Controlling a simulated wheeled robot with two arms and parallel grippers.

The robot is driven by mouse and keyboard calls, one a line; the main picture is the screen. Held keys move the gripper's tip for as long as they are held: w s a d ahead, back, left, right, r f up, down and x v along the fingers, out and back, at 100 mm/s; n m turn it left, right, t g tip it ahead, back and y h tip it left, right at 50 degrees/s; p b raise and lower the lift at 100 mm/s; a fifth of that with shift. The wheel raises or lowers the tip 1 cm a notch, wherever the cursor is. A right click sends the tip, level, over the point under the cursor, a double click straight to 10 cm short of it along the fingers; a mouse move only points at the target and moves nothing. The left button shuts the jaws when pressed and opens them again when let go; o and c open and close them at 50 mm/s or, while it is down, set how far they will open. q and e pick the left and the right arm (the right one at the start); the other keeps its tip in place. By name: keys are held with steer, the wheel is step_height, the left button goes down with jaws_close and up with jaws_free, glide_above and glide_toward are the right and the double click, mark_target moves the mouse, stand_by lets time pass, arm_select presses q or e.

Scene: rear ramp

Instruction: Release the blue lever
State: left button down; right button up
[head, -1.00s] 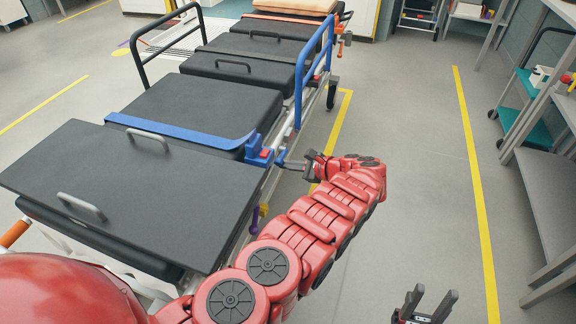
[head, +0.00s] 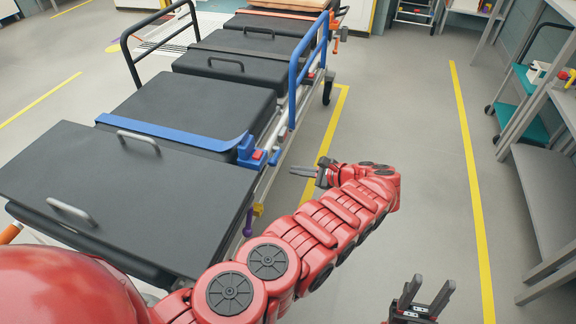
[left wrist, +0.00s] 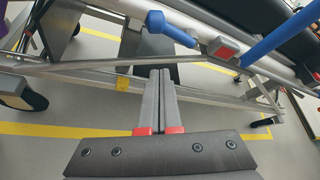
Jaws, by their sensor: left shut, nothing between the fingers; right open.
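The blue lever (left wrist: 170,28) sticks out from the stretcher's side rail in the left wrist view, beside a red block (left wrist: 222,47). In the head view its small blue end (head: 275,157) shows next to the red block (head: 258,155). My left gripper (head: 292,170) is to the right of the lever, with a gap of floor between them. Its two fingers (left wrist: 160,73) lie together with nothing between them, below the lever in the left wrist view. My right gripper (head: 428,290) is open and empty at the bottom of the head view.
The stretcher (head: 190,105) has black pads, a blue strap (head: 170,132) and a raised blue side rail (head: 308,60). A purple lever (head: 248,222) hangs nearer me on the same side. Grey shelving (head: 545,190) stands at the right. The floor between is clear.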

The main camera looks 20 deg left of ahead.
arm_select(q)
steer(key=v, duration=0.4)
steer(key=shift+d, duration=0.4)
steer(key=shift+d, duration=0.1)
